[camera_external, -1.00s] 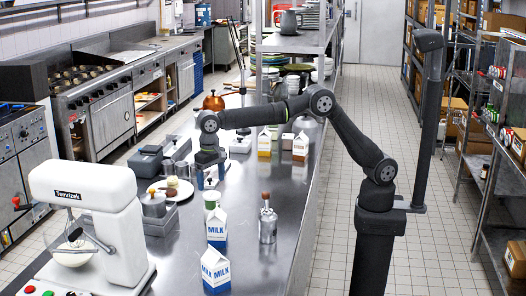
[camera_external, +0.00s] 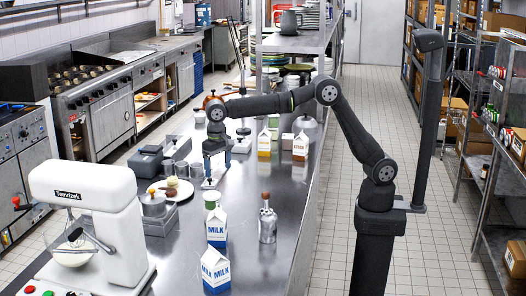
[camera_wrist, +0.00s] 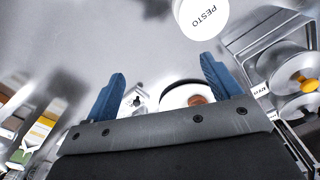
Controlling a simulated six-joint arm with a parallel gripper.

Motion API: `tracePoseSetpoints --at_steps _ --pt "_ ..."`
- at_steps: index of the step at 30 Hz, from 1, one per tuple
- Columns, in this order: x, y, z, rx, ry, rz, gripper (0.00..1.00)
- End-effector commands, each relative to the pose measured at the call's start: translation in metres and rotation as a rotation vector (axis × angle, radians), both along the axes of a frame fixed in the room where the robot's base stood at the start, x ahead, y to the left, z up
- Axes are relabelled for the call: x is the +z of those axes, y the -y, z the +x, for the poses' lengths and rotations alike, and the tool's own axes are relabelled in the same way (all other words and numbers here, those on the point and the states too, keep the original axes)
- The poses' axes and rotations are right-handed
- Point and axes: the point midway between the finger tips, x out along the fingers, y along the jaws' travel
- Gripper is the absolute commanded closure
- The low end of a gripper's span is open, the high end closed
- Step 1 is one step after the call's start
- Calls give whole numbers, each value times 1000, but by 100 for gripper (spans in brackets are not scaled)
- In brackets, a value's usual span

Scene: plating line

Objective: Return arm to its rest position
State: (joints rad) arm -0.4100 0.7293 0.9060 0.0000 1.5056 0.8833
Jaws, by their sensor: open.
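My gripper (camera_external: 217,165) hangs at the end of my arm above the steel counter (camera_external: 188,262), pointing down. Its two blue fingers stand apart in the wrist view (camera_wrist: 163,82), with nothing between their tips. A plate (camera_external: 186,190) with round brown and pale food lies left of and below the gripper. In the wrist view a white round lid (camera_wrist: 203,14) marked PESTO shows beyond the fingers. Part of a plate with a brown item (camera_wrist: 196,99) shows behind the fingers, partly hidden by the gripper body.
Milk cartons (camera_external: 216,268) and a corked bottle (camera_external: 267,222) stand on the near counter. More cartons (camera_external: 264,144) stand behind my arm. A white mixer (camera_external: 85,205) is at the left front. A shelf with dishes (camera_external: 290,42) rises at the back.

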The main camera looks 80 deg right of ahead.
Motion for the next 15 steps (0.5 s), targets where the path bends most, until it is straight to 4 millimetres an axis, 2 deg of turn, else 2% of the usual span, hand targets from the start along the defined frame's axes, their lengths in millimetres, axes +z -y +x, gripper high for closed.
tracePoseSetpoints --at_steps 1,7,15 --pt "6 10 0 -3 1 0 17" --pt "27 44 -2 -3 1 0 17" --pt "24 64 -35 -15 0 0 17"
